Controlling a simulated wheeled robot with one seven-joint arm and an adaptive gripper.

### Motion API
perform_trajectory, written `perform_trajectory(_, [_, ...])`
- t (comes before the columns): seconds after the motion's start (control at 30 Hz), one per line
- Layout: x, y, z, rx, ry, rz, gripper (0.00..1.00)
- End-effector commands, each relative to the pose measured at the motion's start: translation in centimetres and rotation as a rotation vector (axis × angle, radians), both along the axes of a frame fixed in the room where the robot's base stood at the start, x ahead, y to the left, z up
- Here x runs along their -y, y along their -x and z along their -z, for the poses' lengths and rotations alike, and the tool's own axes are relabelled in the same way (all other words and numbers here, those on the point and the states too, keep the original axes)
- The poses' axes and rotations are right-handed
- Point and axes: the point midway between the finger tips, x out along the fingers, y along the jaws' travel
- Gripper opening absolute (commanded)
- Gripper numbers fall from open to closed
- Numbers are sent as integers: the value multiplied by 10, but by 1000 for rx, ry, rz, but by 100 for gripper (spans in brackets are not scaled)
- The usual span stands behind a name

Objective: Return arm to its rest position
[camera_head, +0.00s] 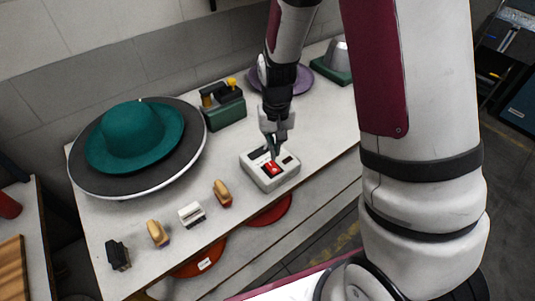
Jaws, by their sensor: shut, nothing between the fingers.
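My arm reaches in from the top and right of the head view. My gripper (274,156) is shut and empty. It points down at a small white control box (262,180) with a red button (271,169). The fingertips are at or just above the red button; I cannot tell whether they touch it.
A teal hat (134,132) lies on a dark round press plate (187,145) at the table's left. A green device (223,106) and a purple disc (318,83) stand behind. Small brushes (157,232) and blocks line the front of the white table (130,280).

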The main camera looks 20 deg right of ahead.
Motion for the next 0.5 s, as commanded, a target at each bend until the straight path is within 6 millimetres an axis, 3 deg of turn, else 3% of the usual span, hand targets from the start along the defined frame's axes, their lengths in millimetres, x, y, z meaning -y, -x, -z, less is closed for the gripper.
perform_trajectory(0.27, [-1, 0, -7, 9, -2, -3, 0])
perform_trajectory(0.37, [-2, 1, -27, 34, -9, -11, 0])
perform_trajectory(0.5, [-4, 8, -75, 92, -21, -35, 0])
